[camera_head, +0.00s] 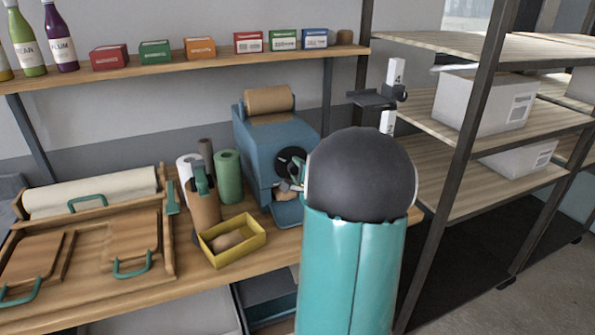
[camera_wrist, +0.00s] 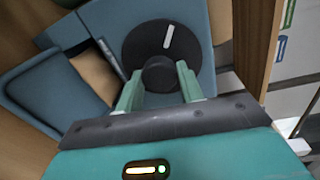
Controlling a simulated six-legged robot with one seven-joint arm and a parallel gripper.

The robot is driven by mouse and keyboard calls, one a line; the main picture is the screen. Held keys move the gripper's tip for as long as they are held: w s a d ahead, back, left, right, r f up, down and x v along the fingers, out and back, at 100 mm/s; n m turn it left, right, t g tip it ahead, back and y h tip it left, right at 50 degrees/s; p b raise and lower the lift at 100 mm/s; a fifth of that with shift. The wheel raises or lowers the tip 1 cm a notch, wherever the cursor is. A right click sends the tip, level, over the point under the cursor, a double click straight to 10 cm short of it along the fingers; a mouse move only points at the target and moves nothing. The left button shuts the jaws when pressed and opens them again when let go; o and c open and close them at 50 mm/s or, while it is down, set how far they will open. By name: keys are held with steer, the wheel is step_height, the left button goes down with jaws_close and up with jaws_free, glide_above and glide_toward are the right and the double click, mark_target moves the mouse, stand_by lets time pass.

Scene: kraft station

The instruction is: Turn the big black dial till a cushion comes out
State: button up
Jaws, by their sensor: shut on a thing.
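The big black dial (camera_wrist: 185,45) is on the side of the blue machine (camera_head: 262,140), with a white mark on its face and a raised black knob (camera_wrist: 160,75) near its edge. In the head view the dial (camera_head: 291,162) is partly hidden by my arm. My gripper (camera_wrist: 160,86) is shut on the knob, one green finger on each side. A roll of brown paper (camera_head: 269,99) sits on top of the machine. A brown paper piece (camera_wrist: 98,75) shows at the machine's opening, above its blue tray (camera_head: 288,213).
A yellow box (camera_head: 250,250) with a brown item inside stands on the bench left of the machine. Green and brown rolls (camera_head: 228,175) stand behind it. A shelf unit (camera_head: 455,170) with white boxes is at the right.

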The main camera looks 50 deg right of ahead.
steer(key=shift+f+m, duration=0.1)
steer(key=shift+m, duration=0.3)
steer(key=o, duration=1)
steer(key=shift+s, duration=0.15)
steer(key=v, duration=1.3)
steer(key=shift+s+a, duration=0.2)
steer(key=shift+a, duration=0.05)
